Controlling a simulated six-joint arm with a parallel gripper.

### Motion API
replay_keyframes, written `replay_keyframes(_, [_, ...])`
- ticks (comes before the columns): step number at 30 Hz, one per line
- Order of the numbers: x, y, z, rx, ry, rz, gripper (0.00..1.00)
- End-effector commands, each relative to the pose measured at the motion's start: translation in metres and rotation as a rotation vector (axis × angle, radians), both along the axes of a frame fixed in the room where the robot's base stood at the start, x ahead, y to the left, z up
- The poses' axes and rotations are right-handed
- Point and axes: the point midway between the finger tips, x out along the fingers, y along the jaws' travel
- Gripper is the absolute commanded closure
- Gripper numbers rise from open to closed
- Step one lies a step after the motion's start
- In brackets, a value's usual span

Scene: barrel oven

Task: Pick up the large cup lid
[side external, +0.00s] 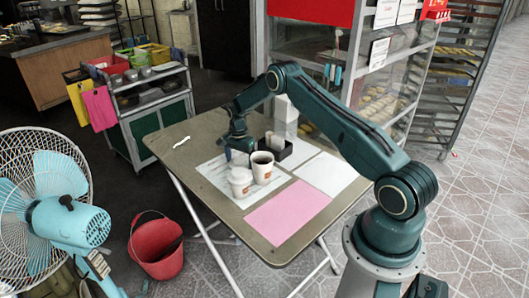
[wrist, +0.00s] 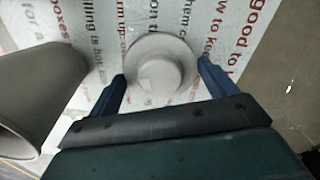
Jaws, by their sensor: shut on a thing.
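The large cup lid (wrist: 158,72), round and white with a raised centre, is between the two dark blue fingers of my gripper (wrist: 162,76) in the wrist view. The gripper is shut on it, one finger at each side, over the printed paper mat. In the side view my gripper (side external: 238,150) points down close behind the cups and the lid is hard to make out. An open cup with dark drink (side external: 262,168) stands upright to its right. A smaller white cup (side external: 240,183) stands in front. I cannot tell if the lid is clear of the mat.
A black caddy (side external: 290,150) stands behind the cups. A white sheet (side external: 326,174) and a pink sheet (side external: 288,212) lie on the folding table (side external: 170,148). A pale cup wall (wrist: 40,95) is close at left in the wrist view. The table's left part is mostly bare.

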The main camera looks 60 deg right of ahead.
Motion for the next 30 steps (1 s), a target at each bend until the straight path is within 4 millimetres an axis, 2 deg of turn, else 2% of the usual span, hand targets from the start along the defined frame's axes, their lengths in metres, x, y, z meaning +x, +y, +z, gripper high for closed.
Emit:
replay_keyframes(10, [0.0, 0.0, 0.002, 0.0, 0.0, 0.0, 0.37])
replay_keyframes(17, [0.0, 0.0, 0.017, 0.0, -0.001, 0.0, 0.37])
replay_keyframes(23, [0.001, 0.0, 0.047, -0.002, -0.003, 0.0, 0.37])
replay_keyframes(30, [0.001, 0.0, 0.097, -0.002, -0.004, 0.0, 0.37])
